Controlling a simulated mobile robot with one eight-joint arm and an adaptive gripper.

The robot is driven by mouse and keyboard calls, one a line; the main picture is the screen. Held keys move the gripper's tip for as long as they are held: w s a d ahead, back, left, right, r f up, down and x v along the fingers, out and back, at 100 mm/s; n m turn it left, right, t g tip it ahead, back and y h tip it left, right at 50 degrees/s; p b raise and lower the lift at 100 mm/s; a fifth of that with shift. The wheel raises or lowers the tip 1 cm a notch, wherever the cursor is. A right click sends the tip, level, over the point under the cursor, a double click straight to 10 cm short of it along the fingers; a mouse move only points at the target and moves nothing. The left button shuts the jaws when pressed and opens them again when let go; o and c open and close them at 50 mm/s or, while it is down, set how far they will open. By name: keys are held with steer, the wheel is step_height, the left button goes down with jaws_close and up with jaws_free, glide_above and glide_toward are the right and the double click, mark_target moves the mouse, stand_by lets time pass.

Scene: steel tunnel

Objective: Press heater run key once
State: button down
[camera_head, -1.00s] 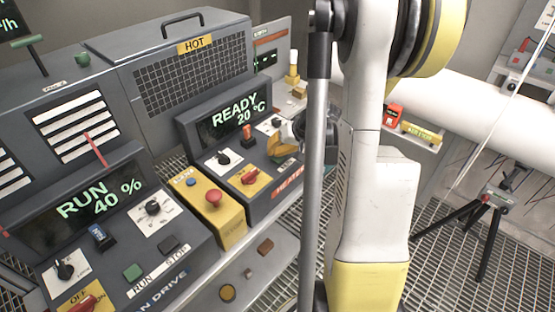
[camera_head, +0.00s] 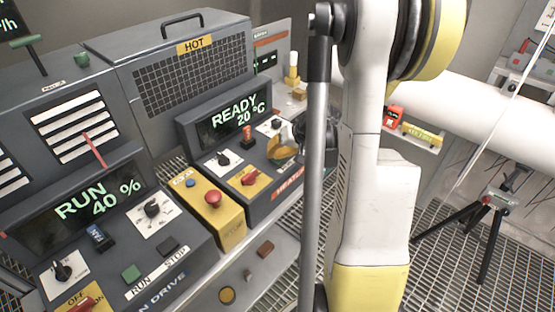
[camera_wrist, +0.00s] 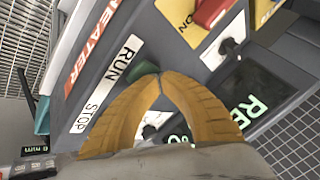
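The heater console (camera_head: 245,180) shows READY 20 °C on its display (camera_head: 233,112). In the wrist view its label strip reads RUN (camera_wrist: 128,52) and STOP (camera_wrist: 92,108). The green run key (camera_wrist: 143,70) lies beside the word RUN, partly covered by my fingertips. My gripper (camera_wrist: 160,76) has two orange fingers with their tips together and nothing seen between the tips. The tips are over or at the edge of the key; I cannot tell whether they touch it. In the head view my gripper (camera_head: 281,158) is above the console's right side, partly behind my arm.
The drive console (camera_head: 120,230) at left shows RUN 40 %. A yellow box with a red mushroom button (camera_head: 213,198) stands between the consoles. A caged unit marked HOT (camera_head: 195,45) stands behind. The heater's red switch (camera_wrist: 210,12) and a knob (camera_wrist: 232,45) are near my fingers.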

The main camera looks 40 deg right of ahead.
mark_target(274, 159)
stand_by(0.6)
steer(key=shift+r+p, duration=0.5)
steer(key=shift+r, duration=0.3)
steer(key=shift+r, duration=0.1)
steer(key=shift+r+p, duration=1.7)
steer(key=shift+r, duration=0.75)
